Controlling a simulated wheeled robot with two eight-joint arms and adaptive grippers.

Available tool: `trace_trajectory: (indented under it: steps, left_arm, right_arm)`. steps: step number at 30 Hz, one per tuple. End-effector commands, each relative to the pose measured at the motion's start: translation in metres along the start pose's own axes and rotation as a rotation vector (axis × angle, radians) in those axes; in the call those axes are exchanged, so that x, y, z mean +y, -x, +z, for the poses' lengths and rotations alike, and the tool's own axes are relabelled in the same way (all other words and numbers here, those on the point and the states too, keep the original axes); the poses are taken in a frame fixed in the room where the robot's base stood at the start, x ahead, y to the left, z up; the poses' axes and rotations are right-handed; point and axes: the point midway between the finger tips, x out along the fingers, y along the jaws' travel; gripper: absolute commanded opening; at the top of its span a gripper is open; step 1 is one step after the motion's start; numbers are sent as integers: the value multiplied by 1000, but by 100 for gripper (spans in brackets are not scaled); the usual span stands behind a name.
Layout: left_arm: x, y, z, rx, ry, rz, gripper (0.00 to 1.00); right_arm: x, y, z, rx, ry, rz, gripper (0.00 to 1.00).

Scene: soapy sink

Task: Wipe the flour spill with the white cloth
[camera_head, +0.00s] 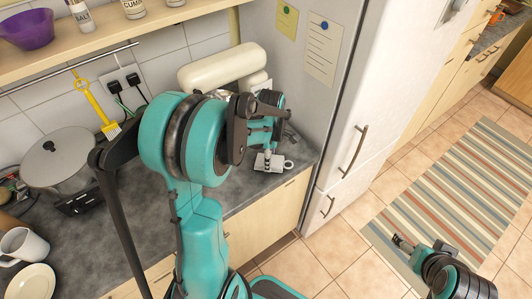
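My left gripper (266,155) is over the counter near its right end, beside the fridge. Its fingertips are at a small pale grey-white item (269,164) with a ring-like part on its right side. The item is too small to tell whether it is the cloth, or whether the fingers grip it. My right gripper (403,243) is low at the right, over the floor near the striped rug, and its fingers are too small to read. I cannot make out a flour spill. My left arm hides much of the counter's middle.
The dark grey counter (95,250) holds a lidded pot (62,160), a white mug (22,246) and a plate (33,283) at the left. A cream mixer (215,68) stands at the back. A yellow brush (97,108) hangs on the wall. The fridge (372,90) bounds the right.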

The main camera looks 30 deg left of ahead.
Motion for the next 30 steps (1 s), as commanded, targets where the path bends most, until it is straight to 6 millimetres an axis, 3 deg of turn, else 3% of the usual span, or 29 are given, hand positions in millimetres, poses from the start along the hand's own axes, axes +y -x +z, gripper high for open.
trace_trajectory:
  steps: [6, 17, 30]
  left_arm:
    - [-12, -2, 13, -1, -1, -1, 10]
    - [-13, 1, 13, -2, 0, -2, 10]
    - [-12, 45, 13, -1, 0, -1, 10]
  right_arm:
    - [0, -1, 1, 0, 0, 0, 77]
    - [0, 0, 0, 0, 0, 0, 77]
    - [0, 28, -20, 0, 0, 0, 77]
